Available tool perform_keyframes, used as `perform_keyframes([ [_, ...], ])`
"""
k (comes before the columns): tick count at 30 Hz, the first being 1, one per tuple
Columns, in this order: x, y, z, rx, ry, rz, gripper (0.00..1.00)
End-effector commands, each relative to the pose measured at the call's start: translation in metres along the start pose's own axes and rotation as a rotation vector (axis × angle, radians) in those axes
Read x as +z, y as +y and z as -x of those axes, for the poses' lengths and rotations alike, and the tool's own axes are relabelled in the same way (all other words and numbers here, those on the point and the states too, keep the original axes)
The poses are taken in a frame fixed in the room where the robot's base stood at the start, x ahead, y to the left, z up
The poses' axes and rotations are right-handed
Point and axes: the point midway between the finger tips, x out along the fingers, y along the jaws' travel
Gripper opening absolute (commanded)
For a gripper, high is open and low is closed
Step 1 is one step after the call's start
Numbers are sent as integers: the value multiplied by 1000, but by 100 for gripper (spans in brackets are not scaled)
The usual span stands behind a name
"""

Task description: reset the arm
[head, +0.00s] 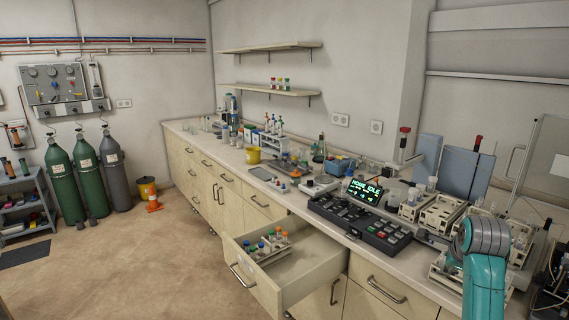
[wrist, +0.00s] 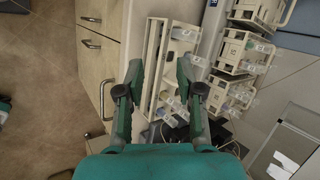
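My teal arm (head: 484,285) shows at the lower right of the head view, bent at a grey joint over the right end of the bench. My gripper (wrist: 158,72) shows in the wrist view with its two dark fingers spread apart, and I see nothing held between them. A cream rack (wrist: 153,62) with several capped vials lies below and between the fingers. It looks apart from them, though the exact gap is hard to tell. The fingers are not clearly visible in the head view.
An open drawer (head: 296,278) holding a vial rack (head: 267,246) juts from the bench front. A black control panel (head: 360,222) and a lit display (head: 366,191) stand on the bench. More racks (wrist: 238,50) are right of my gripper. The floor (head: 140,265) at left is mostly clear.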

Motion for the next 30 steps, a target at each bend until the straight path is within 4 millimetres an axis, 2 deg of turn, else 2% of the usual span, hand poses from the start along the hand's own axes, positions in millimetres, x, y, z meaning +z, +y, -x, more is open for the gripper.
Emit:
perform_keyframes([
  [1,1,18,-12,-2,-5,35,36],
  [6,5,78,-46,-43,-31,188,36],
  [15,6,189,-80,-130,-65,461,36],
  [22,1,273,-83,-202,-82,666,36],
  [30,-11,364,-62,-295,-89,900,36],
])
